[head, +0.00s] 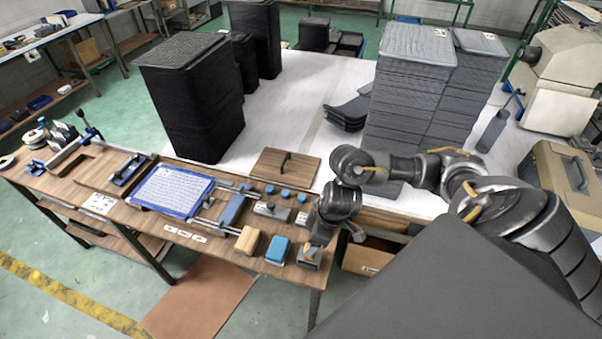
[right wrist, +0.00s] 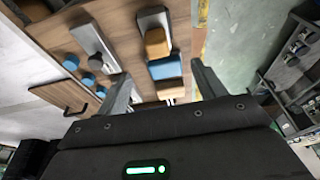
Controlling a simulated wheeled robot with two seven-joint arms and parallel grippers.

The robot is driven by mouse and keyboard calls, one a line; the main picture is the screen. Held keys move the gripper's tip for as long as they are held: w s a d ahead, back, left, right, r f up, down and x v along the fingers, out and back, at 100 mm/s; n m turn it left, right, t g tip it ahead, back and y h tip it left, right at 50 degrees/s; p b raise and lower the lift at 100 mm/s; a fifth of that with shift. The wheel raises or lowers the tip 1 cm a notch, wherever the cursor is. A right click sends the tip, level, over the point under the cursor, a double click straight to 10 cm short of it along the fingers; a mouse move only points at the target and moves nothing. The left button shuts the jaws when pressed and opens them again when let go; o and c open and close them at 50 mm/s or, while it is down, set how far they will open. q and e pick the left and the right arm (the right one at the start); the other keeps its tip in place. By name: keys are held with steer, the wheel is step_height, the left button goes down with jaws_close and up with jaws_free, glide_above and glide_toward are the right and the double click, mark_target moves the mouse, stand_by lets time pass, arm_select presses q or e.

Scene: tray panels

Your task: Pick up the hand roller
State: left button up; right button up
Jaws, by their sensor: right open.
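My right gripper (head: 336,238) is at the right end of the wooden workbench, pointing down, its fingers apart. In the right wrist view the open gripper (right wrist: 161,72) has nothing clamped in it. A small tan-and-grey tool (head: 310,258), which may be the hand roller, lies at the bench's front right corner, beside and partly under the gripper. In the right wrist view a tan part (right wrist: 170,89) shows between the fingers, mostly hidden by the gripper body. I cannot tell whether the fingers touch it. My left gripper is not in view.
A blue block (head: 278,250) and a tan block (head: 248,240) lie just left of the gripper. A blue-framed panel (head: 172,191) and a wooden board with a handle (head: 286,166) are further along the bench. Black tray stacks (head: 195,105) stand behind.

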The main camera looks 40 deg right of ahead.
steer(key=f, duration=0.2)
steer(key=f+b, duration=0.1)
steer(key=shift+s+a+f, duration=0.1)
steer(key=shift+a+f, duration=0.1)
steer(key=shift+f, duration=0.15)
steer(key=shift+b+x, duration=0.4)
steer(key=shift+x, duration=0.95)
steer(key=x, duration=0.4)
steer(key=shift+d+f+b, duration=0.15)
steer(key=shift+d+b, duration=0.2)
steer(key=shift+b, duration=0.05)
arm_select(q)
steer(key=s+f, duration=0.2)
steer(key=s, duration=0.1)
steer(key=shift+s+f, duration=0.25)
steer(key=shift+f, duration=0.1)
arm_select(e)
steer(key=c, duration=1.2)
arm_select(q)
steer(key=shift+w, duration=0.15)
arm_select(e)
steer(key=shift+c, duration=0.2)
steer(key=shift+w, duration=0.2)
